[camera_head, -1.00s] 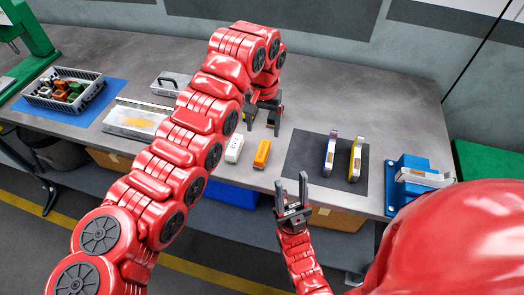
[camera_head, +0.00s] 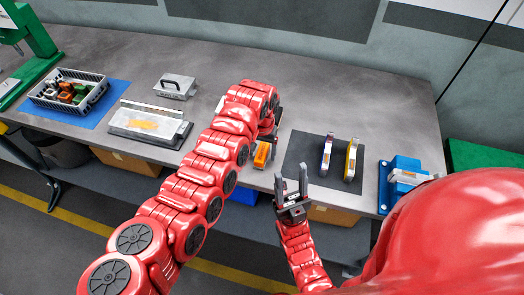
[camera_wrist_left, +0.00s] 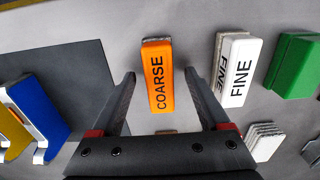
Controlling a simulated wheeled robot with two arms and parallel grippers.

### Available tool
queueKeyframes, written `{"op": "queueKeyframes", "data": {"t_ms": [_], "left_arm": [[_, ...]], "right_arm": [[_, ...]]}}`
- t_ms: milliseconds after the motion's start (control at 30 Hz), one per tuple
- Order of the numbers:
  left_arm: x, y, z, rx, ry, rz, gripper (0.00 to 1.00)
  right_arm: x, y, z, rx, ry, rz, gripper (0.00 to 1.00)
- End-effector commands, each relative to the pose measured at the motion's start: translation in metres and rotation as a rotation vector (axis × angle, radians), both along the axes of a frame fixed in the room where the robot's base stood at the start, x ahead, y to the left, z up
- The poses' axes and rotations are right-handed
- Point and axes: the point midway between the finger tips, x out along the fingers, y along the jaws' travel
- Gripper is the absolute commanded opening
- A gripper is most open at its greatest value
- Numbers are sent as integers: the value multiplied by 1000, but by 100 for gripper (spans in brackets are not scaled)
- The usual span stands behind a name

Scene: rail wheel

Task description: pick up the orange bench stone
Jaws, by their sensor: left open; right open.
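The orange bench stone (camera_head: 261,155) lies near the front edge of the grey bench, partly covered by my left arm in the head view. In the left wrist view the orange stone (camera_wrist_left: 157,75), marked COARSE, lies between the lines of my left gripper's (camera_wrist_left: 159,76) two open fingers, with a gap on each side. In the head view my left gripper (camera_head: 268,134) is above and close to the stone, mostly hidden by its own arm. My right gripper (camera_head: 291,184) is open and empty, pointing up in front of the bench edge.
A white stone (camera_wrist_left: 238,70) marked FINE lies close beside the orange one, with a green block (camera_wrist_left: 293,65) beyond. A dark mat (camera_head: 321,170) holds two upright tools, one yellow (camera_head: 351,160). A blue fixture (camera_head: 398,183) stands right. A grey crate (camera_head: 70,90) stands left.

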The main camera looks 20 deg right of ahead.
Motion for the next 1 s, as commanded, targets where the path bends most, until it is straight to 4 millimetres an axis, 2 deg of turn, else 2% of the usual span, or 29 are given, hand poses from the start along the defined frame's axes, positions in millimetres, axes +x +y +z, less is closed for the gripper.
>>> {"op": "queueKeyframes", "data": {"t_ms": [200,633,1000], "left_arm": [[0,0,-2,-1,-1,0,79],[0,0,-2,-1,-1,0,1],[0,0,-1,-1,-1,0,0]], "right_arm": [[0,0,0,0,0,0,50],[0,0,0,0,0,0,50],[0,0,0,0,0,0,50]]}}
